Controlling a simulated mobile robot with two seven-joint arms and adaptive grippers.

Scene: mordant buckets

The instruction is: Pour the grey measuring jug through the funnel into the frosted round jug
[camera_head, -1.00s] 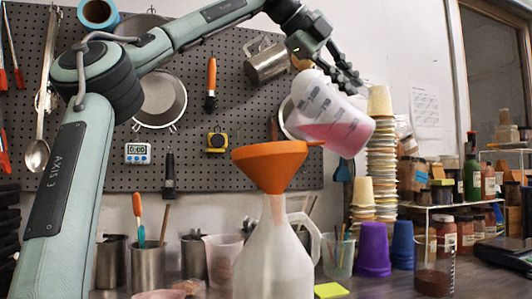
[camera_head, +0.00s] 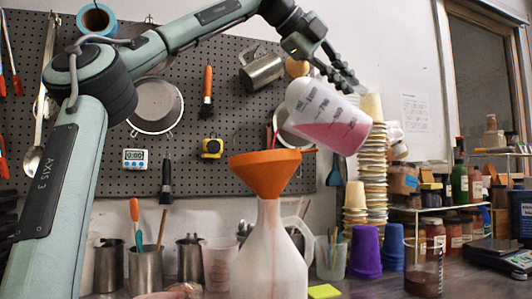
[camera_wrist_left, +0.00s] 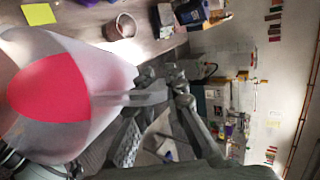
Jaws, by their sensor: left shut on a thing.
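The grey measuring jug (camera_head: 338,126) is translucent, has dark scale marks and holds pink liquid. It is tilted in the air, above and right of the orange funnel (camera_head: 266,172). My left gripper (camera_head: 345,82) is shut on its handle; the jug (camera_wrist_left: 60,90) and gripper (camera_wrist_left: 160,95) also show in the left wrist view. A thin pink-red streak, like a stream, runs down into the funnel's left-middle. The funnel sits upright in the neck of the frosted round jug (camera_head: 268,260), whose base is cut off. Its fill level is unclear. My right gripper is out of view.
A stacked cup tower (camera_head: 371,170), purple cup (camera_head: 365,252) and beaker (camera_head: 423,275) stand right. A yellow note (camera_head: 323,291) lies in front.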

